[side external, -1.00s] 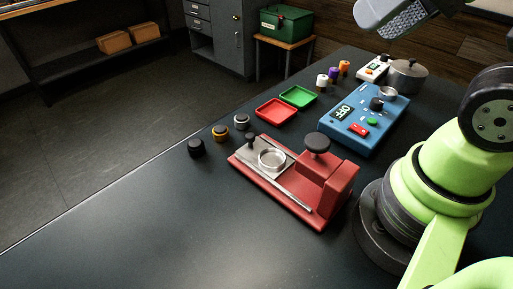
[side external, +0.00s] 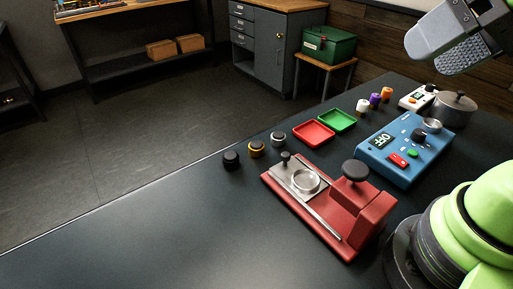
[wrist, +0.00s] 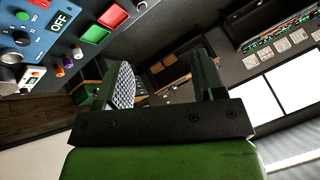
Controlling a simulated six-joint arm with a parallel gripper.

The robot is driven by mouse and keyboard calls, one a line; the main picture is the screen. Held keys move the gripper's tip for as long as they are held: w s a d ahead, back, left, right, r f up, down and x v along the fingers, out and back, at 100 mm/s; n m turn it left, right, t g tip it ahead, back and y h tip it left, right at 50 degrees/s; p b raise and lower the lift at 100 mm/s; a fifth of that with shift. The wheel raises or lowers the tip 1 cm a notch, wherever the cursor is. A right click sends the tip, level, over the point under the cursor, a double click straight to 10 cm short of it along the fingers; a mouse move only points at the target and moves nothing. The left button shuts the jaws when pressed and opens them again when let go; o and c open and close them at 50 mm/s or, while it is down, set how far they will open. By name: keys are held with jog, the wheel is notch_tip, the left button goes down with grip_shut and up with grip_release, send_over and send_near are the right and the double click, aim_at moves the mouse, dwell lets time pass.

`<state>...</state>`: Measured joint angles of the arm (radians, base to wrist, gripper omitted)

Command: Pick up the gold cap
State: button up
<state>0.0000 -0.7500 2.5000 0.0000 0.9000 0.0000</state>
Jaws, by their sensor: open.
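The gold cap (side external: 256,150) is a small gold ring with a dark top, standing on the dark table in the side external view. It sits between a black cap (side external: 231,160) and a silver-and-black cap (side external: 278,139). My gripper (side external: 440,50) is high at the upper right, well above the table and far from the gold cap. In the wrist view my gripper (wrist: 165,78) has its two fingers apart with nothing between them. I cannot make out the gold cap in the wrist view.
The red press (side external: 345,220) with a metal ring stands right of the caps. A red tray (side external: 313,132) and a green tray (side external: 338,120) lie behind. A blue control box (side external: 390,160) and a lidded pot (side external: 455,108) stand farther right. The table's front left is clear.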

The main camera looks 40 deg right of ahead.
jog(key=shift+o, duration=0.3)
jog(key=n+g+h, duration=0.2)
jog(key=n+g, duration=0.5)
jog(key=n, duration=1.1)
send_over(257, 145)
notch_tip(257, 145, down, 24)
jog(key=shift+s+a+f, duration=0.1)
jog(key=shift+f, duration=3.2)
jog(key=c, duration=1.1)
